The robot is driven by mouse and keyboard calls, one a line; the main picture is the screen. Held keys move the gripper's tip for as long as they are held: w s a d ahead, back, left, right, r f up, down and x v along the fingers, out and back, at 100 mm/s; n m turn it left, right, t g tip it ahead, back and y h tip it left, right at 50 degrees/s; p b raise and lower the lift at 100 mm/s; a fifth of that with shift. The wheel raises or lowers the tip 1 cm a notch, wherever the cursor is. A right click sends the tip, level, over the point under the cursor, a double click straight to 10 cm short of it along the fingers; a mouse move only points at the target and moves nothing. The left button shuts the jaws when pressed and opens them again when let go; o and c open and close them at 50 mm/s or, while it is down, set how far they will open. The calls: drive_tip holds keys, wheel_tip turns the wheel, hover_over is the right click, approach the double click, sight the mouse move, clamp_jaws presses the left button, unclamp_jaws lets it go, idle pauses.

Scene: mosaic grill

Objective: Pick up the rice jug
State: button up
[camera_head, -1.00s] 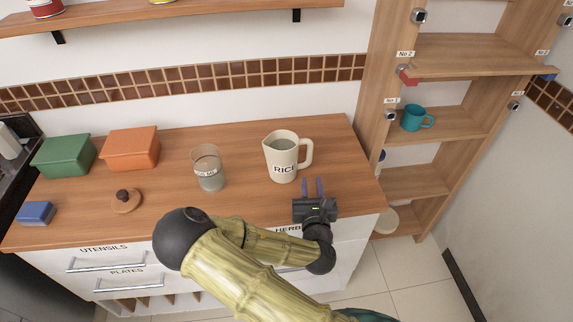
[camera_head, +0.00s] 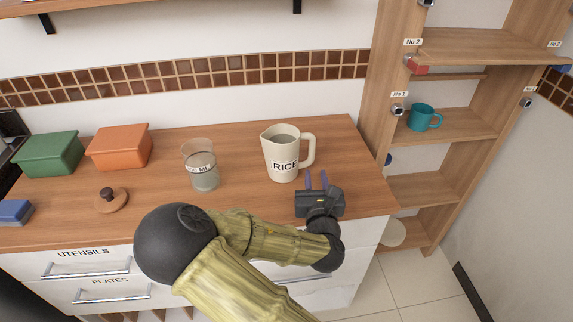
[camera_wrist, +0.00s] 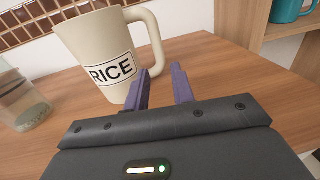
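The rice jug (camera_head: 281,155) is cream, with a black "RICE" label and a handle on its right side. It stands upright on the wooden counter. My gripper (camera_head: 317,180) is at the counter's front right, in front of and slightly right of the jug, below its handle in the picture. In the wrist view the jug (camera_wrist: 100,50) fills the upper left, its handle curving above the fingers. The two purple fingers of my gripper (camera_wrist: 162,88) are spread apart with nothing between them.
A clear measuring glass (camera_head: 201,168) stands left of the jug. A wooden lid (camera_head: 110,202), an orange box (camera_head: 120,148), a green box (camera_head: 48,155) and a blue item (camera_head: 14,212) are farther left. A shelf unit with a teal mug (camera_head: 424,117) stands at the right.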

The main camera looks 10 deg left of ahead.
sight(313, 155)
drive_tip(key=shift+w+f, duration=0.1)
drive_tip(key=shift+w, duration=0.25)
drive_tip(key=shift+w+a, duration=0.2)
drive_tip(key=shift+w, duration=0.85)
drive_tip(key=shift+w+a, duration=0.15)
drive_tip(key=shift+w, duration=0.9)
drive_tip(key=shift+w, duration=0.1)
drive_tip(key=w, duration=0.2)
drive_tip(key=w+a, duration=0.1)
drive_tip(key=w, duration=0.2)
drive_tip(key=shift+c, duration=0.5)
clamp_jaws()
drive_tip(key=shift+s+r, duration=0.1)
drive_tip(key=shift+r, duration=0.15)
